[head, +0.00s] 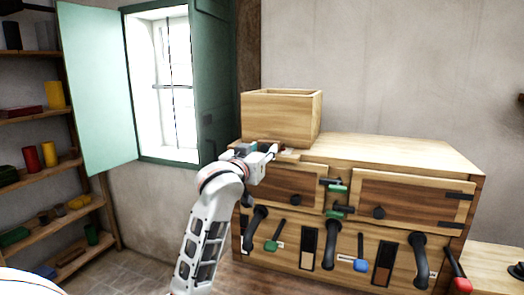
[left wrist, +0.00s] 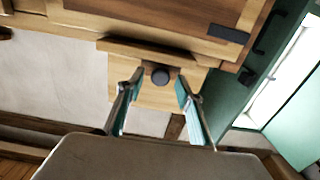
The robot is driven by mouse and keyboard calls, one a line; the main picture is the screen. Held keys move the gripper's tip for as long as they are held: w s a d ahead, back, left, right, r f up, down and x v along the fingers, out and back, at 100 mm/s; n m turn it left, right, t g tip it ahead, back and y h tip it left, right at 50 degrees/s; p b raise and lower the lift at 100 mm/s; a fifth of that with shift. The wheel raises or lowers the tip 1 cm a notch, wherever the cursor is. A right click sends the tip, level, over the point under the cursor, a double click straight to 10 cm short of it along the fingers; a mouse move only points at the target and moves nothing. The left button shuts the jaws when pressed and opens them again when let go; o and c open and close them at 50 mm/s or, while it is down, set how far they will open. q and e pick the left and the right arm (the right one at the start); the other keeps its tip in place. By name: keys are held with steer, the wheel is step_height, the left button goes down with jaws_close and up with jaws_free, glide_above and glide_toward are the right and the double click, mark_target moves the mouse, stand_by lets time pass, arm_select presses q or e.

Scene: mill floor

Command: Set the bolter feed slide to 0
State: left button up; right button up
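The wooden bolter cabinet (head: 400,150) stands on the right in the head view, with an open-topped wooden box (head: 285,110) on its top left. My left gripper (head: 274,151) is at the cabinet's upper left, just below this box. In the left wrist view my left gripper (left wrist: 160,82) is open, its two teal-lined fingers apart. A dark round knob (left wrist: 160,75) on a pale wooden plate (left wrist: 150,97), which looks like the feed slide, shows between the fingertips. I cannot tell whether they touch it. The head view hides this knob behind the gripper. No scale reading is legible.
An open green shutter (head: 100,85) and window are behind my arm. A shelf (head: 40,170) stands at left.

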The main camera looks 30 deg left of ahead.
mark_target(268, 142)
arm_select(q)
jaws_close()
steer(key=shift+x, duration=2.2)
steer(key=shift+s+r, duration=0.1)
steer(key=shift+r, duration=0.05)
jaws_free()
steer(key=shift+w, duration=0.35)
steer(key=v, duration=1.2)
